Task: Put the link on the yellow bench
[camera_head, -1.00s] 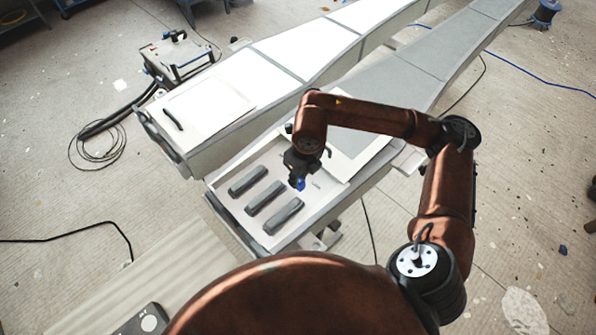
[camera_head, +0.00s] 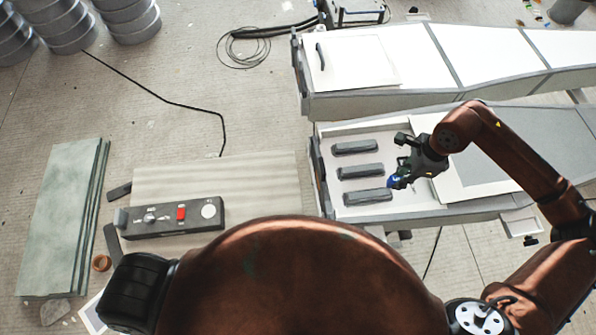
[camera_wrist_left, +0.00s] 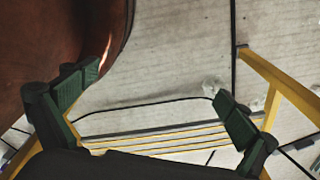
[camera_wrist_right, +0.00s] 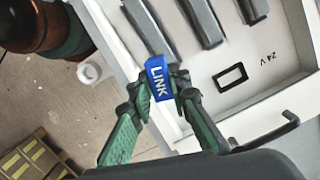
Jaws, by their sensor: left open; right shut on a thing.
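The link, a small blue block marked "LINK" (camera_wrist_right: 159,80), is between the fingertips of my right gripper (camera_wrist_right: 158,88). In the head view the link (camera_head: 395,182) shows beneath the right gripper (camera_head: 403,172), at the right end of the nearest dark bar. I cannot tell whether it touches the tray. My left gripper (camera_wrist_left: 155,95) is open and empty in the left wrist view. Yellow frame bars (camera_wrist_left: 275,85) show there, with yellow-edged slats between the fingers; these may be the yellow bench, only partly seen. No yellow bench shows in the head view.
The pale tray (camera_head: 325,190) holds several dark bars and a black outline near "24 V" (camera_wrist_right: 231,77). A grey control box (camera_head: 190,217) lies left, beside greenish panels (camera_head: 60,220). Cables cross the floor.

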